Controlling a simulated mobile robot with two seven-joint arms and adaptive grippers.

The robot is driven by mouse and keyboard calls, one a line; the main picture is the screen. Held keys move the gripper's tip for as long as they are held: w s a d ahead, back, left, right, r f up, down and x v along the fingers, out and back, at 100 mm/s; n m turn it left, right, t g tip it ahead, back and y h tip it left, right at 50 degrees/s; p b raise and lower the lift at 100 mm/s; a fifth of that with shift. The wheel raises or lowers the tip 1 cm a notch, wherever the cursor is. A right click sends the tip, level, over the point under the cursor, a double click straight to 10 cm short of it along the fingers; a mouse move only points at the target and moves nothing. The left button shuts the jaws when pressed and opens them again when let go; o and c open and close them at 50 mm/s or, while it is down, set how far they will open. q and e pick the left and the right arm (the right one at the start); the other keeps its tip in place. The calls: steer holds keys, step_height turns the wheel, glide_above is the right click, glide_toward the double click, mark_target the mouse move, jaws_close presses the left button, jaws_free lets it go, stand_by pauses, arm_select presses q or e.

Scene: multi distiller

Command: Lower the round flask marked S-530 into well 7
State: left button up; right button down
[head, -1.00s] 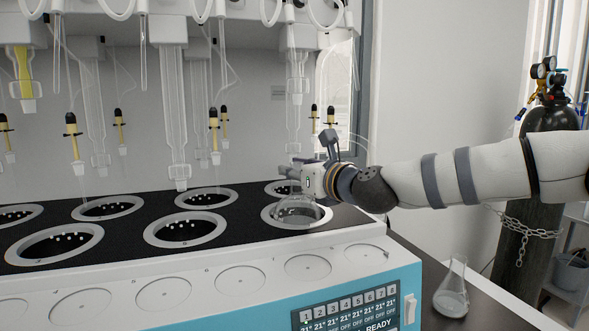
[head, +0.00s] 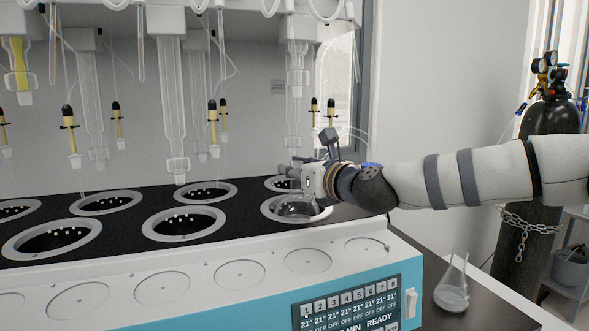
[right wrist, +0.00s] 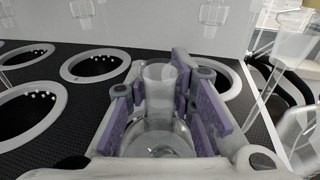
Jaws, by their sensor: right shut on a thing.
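My right gripper (head: 297,174) is shut on a round clear glass flask (head: 298,207) at the front-right well (head: 271,216) of the heating block. The flask's round body is at the well's opening, within the ring as the head view shows it, and looks partly sunk in. In the right wrist view the purple finger pads stand on both sides of the flask's neck (right wrist: 160,88), which is upright. The body (right wrist: 157,140) shows below it. The marking on the flask is not readable, nor is the well's number. My left gripper is not in view.
Glass columns (head: 296,65) and yellow-filled droppers (head: 71,135) hang above the block. Other empty wells (head: 184,223) lie to the left. A conical flask (head: 452,290) stands on the dark bench at right. A chained gas cylinder (head: 540,190) stands behind my arm.

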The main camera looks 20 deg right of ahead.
steer(key=c, duration=1.3)
jaws_free()
steer(key=v, duration=1.2)
